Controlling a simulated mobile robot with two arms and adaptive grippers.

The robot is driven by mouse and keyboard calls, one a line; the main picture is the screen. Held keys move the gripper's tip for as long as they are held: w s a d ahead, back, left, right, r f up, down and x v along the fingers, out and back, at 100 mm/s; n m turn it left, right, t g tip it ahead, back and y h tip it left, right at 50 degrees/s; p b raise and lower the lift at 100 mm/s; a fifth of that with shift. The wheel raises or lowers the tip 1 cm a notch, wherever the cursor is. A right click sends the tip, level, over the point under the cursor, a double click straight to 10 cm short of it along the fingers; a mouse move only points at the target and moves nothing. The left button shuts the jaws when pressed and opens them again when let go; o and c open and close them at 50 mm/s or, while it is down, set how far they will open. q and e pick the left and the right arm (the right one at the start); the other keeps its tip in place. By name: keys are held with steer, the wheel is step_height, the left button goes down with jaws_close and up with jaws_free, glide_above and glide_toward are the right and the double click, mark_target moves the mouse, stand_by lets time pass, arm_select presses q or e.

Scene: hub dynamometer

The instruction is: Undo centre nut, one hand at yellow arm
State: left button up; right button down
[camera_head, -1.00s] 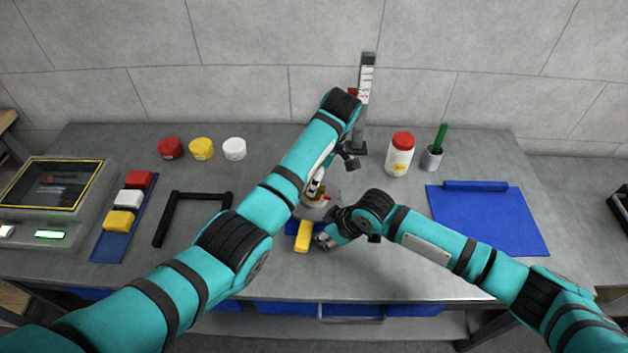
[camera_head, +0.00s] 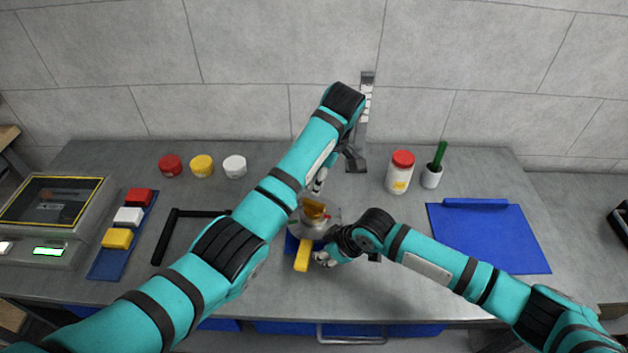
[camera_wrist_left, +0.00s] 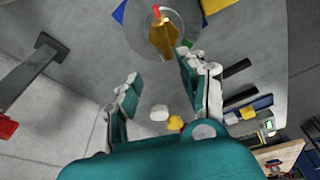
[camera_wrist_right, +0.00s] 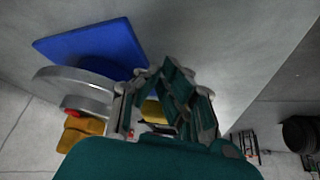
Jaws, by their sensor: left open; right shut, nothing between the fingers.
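The hub (camera_head: 330,213) is a grey disc on a blue base (camera_head: 291,243). A gold centre nut (camera_head: 313,209) sits on it, with a small red mark beside it. The yellow arm (camera_head: 302,258) sticks out toward the table's front. My left gripper (camera_head: 318,183) is open and empty, just behind and above the nut. In the left wrist view the nut (camera_wrist_left: 163,38) lies beyond the parted fingers (camera_wrist_left: 160,78), apart from them. My right gripper (camera_head: 325,259) is shut and empty close beside the yellow arm. In the right wrist view its fingers partly hide the arm (camera_wrist_right: 153,111); contact is unclear.
A grey stand (camera_head: 364,125) rises behind the hub. A red-capped jar (camera_head: 400,172), a cup with a green stick (camera_head: 433,172) and a blue mat (camera_head: 488,240) are at right. Lidded pots (camera_head: 202,166), a black frame (camera_head: 165,237), coloured blocks (camera_head: 128,217) and a screen device (camera_head: 52,205) are at left.

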mark_target(314, 202)
arm_select(q)
steer(key=shift+s+a+f+g+h, duration=0.2)
steer(key=shift+f+g+h, duration=0.15)
steer(key=shift+h, duration=0.25)
steer(key=shift+s+a+f+g+h, duration=0.1)
steer(key=shift+a+f+g+h, duration=0.2)
steer(key=shift+h, duration=0.3)
steer(key=shift+d+f, duration=0.15)
steer(key=shift+f, duration=3.25)
steer(key=shift+c, duration=0.2)
jaws_close()
steer(key=shift+n, duration=0.3)
